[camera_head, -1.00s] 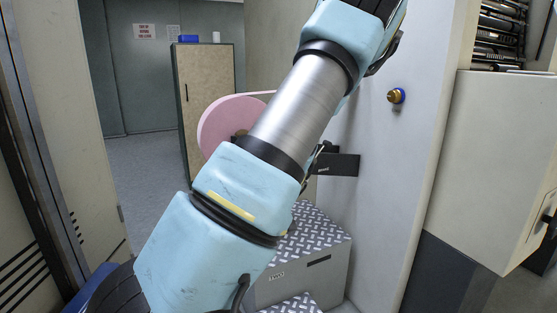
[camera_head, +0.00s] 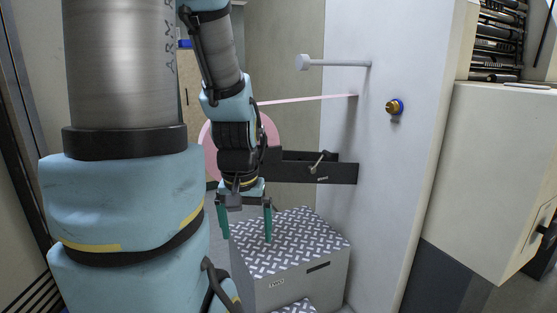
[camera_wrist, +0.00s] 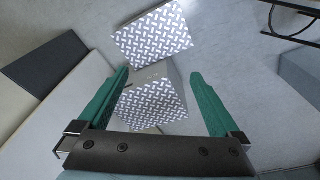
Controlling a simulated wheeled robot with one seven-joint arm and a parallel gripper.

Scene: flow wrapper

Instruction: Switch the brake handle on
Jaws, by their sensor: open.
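A small metal lever (camera_head: 319,162), which looks like the brake handle, sits on a black bracket (camera_head: 342,172) fixed to the pale machine wall. It stands tilted, and I cannot tell its on or off position. My gripper (camera_head: 246,237) points down, open and empty, left of the lever and lower than it. Its green fingers are apart in the wrist view (camera_wrist: 158,76), with only the steps below between them. The lever does not show in the wrist view. My forearm and wrist hide the bracket's left part and much of the pink roll (camera_head: 269,135).
Metal tread-plate steps (camera_head: 290,245) stand below my gripper. A pink film strip (camera_head: 310,99) runs from the roll to the wall, under a white roller bar (camera_head: 335,63). A brass knob (camera_head: 394,107) and a cream cabinet (camera_head: 490,170) are at the right.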

